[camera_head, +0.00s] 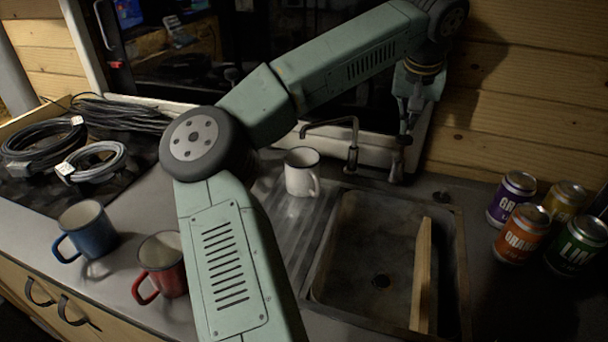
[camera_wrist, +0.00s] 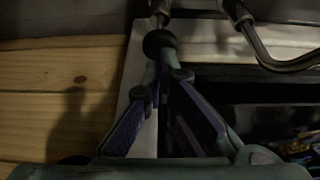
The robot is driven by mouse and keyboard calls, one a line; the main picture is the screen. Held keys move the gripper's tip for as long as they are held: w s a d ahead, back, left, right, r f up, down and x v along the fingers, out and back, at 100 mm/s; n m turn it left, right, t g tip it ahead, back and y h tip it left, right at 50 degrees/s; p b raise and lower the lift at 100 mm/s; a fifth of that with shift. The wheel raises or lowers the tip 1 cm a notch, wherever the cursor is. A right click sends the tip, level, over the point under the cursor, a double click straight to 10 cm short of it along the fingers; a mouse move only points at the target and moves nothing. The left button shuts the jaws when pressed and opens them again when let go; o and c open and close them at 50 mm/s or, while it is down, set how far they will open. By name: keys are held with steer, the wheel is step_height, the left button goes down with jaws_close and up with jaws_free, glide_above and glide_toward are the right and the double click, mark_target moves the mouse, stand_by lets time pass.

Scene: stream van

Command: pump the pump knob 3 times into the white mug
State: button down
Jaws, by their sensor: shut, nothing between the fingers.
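The white mug (camera_head: 298,178) stands upright on the ribbed drainboard left of the sink, its opening below the end of the tap spout (camera_head: 330,123). The spout also shows at the upper right of the wrist view (camera_wrist: 262,45). The pump knob (camera_wrist: 160,42) is a dark round ball on a thin rod in the wrist view. My gripper (camera_head: 405,122) is shut and empty, pointing down behind the sink. In the wrist view its fingertips (camera_wrist: 161,65) are at the knob and seem to touch it. The exact contact is too dark to tell.
The sink (camera_head: 350,260) holds an upright wooden board (camera_head: 421,275). Several cans (camera_head: 522,232) stand to the right. A blue mug (camera_head: 86,230) and a red mug (camera_head: 163,265) stand at left front, with coiled cables (camera_head: 95,160) behind. A wooden wall (camera_head: 530,100) is close on the right.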

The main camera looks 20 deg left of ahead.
mark_target(405, 138)
steer(key=shift+f, duration=0.15)
steer(key=shift+f+b, duration=1.25)
steer(key=shift+f, duration=1.05)
steer(key=shift+r, duration=0.1)
steer(key=shift+r+p, duration=1.15)
steer(key=shift+r, duration=1.2)
steer(key=shift+f, duration=0.25)
